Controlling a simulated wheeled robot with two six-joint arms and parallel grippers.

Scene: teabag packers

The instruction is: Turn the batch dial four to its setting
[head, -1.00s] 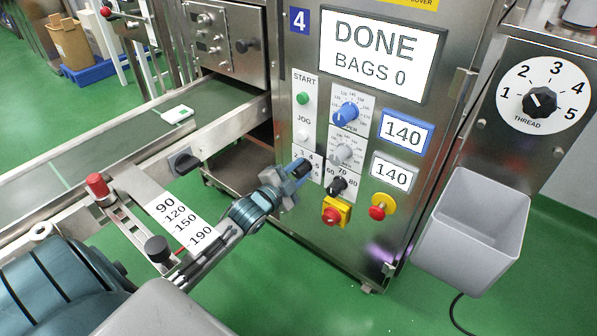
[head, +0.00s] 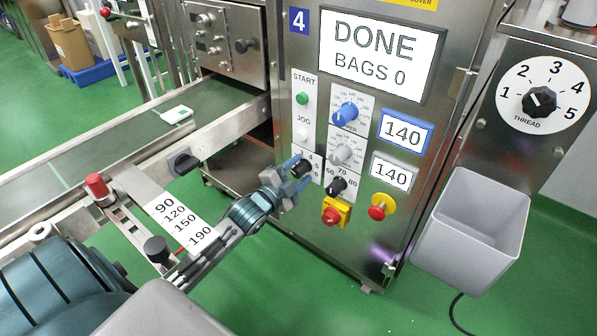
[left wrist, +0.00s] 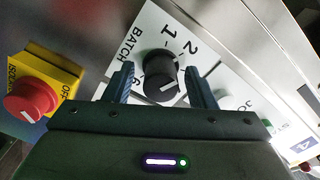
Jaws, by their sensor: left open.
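The batch dial (head: 301,169) is a black round knob on the lower left of machine four's front panel. In the left wrist view the batch dial (left wrist: 161,72) has a white pointer line at its lower right, and 1, 2 and 6 show around it beside the word BATCH. My left gripper (head: 294,173) is open in front of the dial. In the left wrist view the fingers of my left gripper (left wrist: 161,80) stand one on each side of the knob, with gaps. Some dial numbers are hidden. My right gripper is not in view.
A yellow-and-red switch (head: 336,212) and a small black dial (head: 337,186) sit close right of the batch dial. The display (head: 374,55) reads DONE, BAGS 0. A guide rail (head: 170,222) lies beside my left arm. A grey bin (head: 472,230) hangs at right.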

